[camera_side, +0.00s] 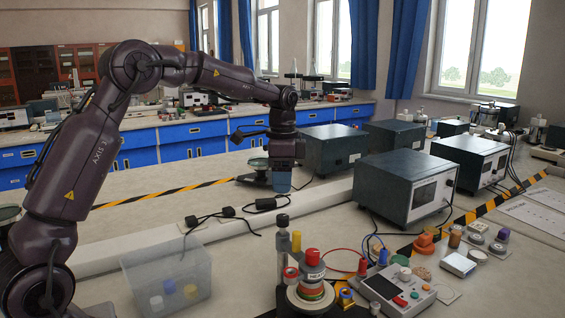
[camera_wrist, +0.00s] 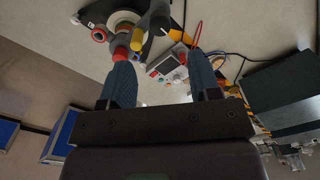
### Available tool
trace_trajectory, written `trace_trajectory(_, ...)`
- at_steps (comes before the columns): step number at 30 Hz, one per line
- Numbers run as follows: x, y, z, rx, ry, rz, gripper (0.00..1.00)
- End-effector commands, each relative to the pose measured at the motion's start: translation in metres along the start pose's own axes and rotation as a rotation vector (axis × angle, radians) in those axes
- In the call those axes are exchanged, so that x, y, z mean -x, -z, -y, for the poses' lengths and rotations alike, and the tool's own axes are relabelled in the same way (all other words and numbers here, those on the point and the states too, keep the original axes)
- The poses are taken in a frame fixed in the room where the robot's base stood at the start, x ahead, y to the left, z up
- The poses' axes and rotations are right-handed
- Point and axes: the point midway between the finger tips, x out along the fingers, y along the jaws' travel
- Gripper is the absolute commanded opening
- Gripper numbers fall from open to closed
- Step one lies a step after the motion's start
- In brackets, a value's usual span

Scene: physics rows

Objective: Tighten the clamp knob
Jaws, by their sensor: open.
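I cannot tell for sure which of these is the clamp knob. In the wrist view a red cap (camera_wrist: 121,53) shows just beyond my left finger, near a yellow cap (camera_wrist: 137,39) and a grey cylinder (camera_wrist: 160,14). My gripper (camera_side: 281,184) points down, open and empty, above and behind the fixture, apart from it. Its blue fingers also frame the wrist view (camera_wrist: 162,66).
A control box (camera_side: 398,292) with wires sits right of the fixture, and a dark instrument (camera_side: 405,187) behind it. A clear bin (camera_side: 168,278) with small caps stands at left. Black cables (camera_side: 225,215) lie across the bench. Small parts (camera_side: 458,264) crowd the right.

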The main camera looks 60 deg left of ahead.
Motion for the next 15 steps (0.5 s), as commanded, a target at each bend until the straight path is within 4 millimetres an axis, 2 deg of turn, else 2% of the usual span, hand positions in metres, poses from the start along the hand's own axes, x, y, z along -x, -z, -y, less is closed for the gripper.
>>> trace_trajectory(3,0.022,0.000,0.000,0.000,0.003,-0.002,0.57)
trace_trajectory(6,0.033,0.000,0.000,0.000,0.002,-0.001,0.57)
trace_trajectory(15,0.042,0.000,0.000,-0.001,0.000,0.000,0.57)
